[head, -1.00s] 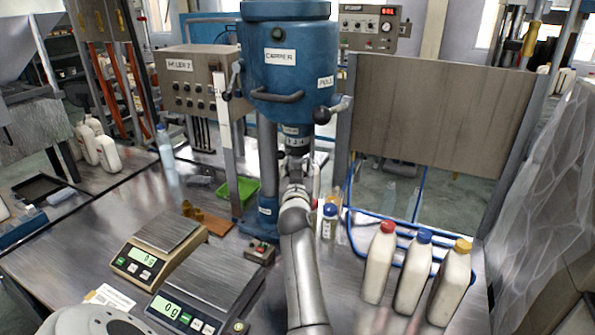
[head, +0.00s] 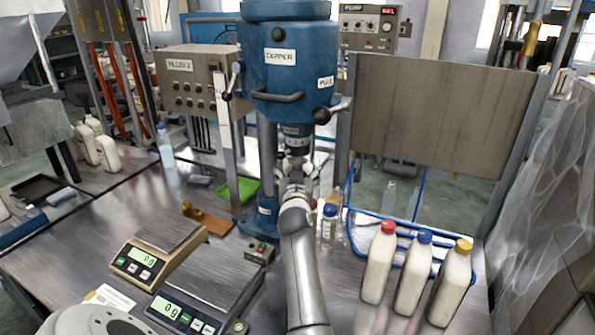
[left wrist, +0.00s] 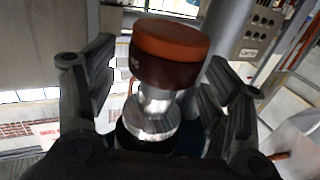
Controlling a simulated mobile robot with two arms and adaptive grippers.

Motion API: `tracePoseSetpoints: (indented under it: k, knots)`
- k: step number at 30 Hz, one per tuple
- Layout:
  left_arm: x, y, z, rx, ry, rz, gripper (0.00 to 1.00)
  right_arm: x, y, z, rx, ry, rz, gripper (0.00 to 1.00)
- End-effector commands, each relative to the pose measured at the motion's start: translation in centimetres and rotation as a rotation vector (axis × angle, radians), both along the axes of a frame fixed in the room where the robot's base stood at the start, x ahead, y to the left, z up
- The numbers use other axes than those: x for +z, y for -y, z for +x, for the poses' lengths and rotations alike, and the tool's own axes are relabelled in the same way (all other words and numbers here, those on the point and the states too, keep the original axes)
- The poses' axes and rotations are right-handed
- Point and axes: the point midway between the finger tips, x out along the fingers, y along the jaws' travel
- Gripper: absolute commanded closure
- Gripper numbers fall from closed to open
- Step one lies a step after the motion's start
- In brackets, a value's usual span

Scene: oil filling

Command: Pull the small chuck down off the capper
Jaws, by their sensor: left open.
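The blue capper (head: 289,60) stands at the back middle in the head view, with its dark spindle end (head: 298,143) pointing down. My left gripper (head: 297,168) is just under the spindle, with its fingers spread. In the left wrist view, the small chuck (left wrist: 170,60) has an orange-brown face and a dark red body, below a shiny metal collar (left wrist: 152,112). It appears to hang from the spindle; the view is turned over. My left gripper's fingers (left wrist: 162,80) stand open on either side of it, with gaps showing. My arm hides the chuck in the head view. My right gripper is not in view.
Three white bottles (head: 412,270) with red, blue and yellow caps stand right of my arm. A small blue-capped bottle (head: 329,225) is close beside the gripper. Two scales (head: 208,290) are at the left.

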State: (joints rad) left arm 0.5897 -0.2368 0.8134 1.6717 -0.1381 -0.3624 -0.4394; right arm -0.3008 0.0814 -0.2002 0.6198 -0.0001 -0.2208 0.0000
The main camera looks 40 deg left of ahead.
Motion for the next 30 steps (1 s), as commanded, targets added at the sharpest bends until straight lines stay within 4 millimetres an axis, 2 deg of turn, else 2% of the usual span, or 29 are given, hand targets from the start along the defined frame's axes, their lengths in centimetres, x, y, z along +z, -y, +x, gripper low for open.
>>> tracePoseSetpoints:
  k: [20, 28, 30]
  knots:
    - [-2.3, 0.0, 0.0, 0.0, -0.001, 0.001, 0.27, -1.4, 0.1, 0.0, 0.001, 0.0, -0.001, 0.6]
    - [-2.4, 0.0, 0.0, 0.0, 0.0, 0.0, 0.27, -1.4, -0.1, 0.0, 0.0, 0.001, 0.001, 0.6]
    - [-2.4, 0.0, 0.0, 0.0, 0.0, 0.0, 0.33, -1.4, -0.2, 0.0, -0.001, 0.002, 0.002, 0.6]
